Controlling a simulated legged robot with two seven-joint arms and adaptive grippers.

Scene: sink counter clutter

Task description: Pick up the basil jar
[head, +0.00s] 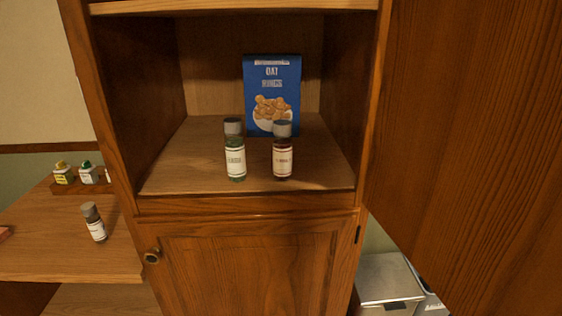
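A jar with green contents, a grey cap and a white label (235,158) stands upright on the cabinet shelf, near its front edge. Its label is too small to read surely, but the green contents fit basil. A second jar with dark reddish-brown contents and a grey cap (282,158) stands upright just to its right, with a small gap between them. Neither of my grippers is in view.
A blue cereal box (272,85) stands behind the jars. The open cabinet door (465,130) fills the right side. Another jar (94,222) stands on the left counter, near a wooden rack (80,187) with small bottles. The shelf's left part is clear.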

